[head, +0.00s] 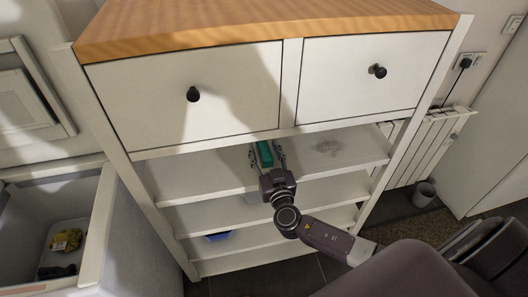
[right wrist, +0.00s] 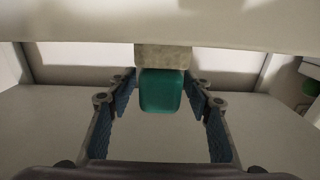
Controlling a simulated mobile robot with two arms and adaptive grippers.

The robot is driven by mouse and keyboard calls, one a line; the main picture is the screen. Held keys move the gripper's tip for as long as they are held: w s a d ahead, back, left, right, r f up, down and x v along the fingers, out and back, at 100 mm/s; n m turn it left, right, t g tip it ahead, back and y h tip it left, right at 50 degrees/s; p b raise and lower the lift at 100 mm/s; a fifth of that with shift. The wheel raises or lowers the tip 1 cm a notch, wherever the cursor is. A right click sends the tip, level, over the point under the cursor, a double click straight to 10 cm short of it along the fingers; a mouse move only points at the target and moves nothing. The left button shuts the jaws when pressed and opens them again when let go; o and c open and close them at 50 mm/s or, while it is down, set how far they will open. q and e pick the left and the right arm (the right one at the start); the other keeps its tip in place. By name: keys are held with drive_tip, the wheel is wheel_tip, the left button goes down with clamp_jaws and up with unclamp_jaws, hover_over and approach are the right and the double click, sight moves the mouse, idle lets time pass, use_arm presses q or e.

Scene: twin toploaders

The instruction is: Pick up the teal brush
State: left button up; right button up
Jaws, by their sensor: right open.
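The teal brush (head: 264,153) is on the top open shelf of the white cabinet, below the left drawer. In the right wrist view its teal part (right wrist: 161,92) points toward me, with a grey-beige block (right wrist: 163,57) at its far end. My right gripper (head: 267,158) reaches in over the shelf. It is open, with one finger on each side of the brush and visible gaps on both sides in the right wrist view (right wrist: 160,88). My left gripper is not in view.
The drawer fronts (head: 195,92) overhang just above the brush. A blue item (head: 219,236) is on a lower shelf. An open white chest (head: 100,225) at left holds a yellow item (head: 66,240).

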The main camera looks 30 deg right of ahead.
sight(264, 148)
drive_tip(key=shift+w, duration=0.1)
drive_tip(key=c, duration=1.2)
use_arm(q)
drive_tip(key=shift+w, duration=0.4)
use_arm(e)
drive_tip(key=shift+c, duration=0.2)
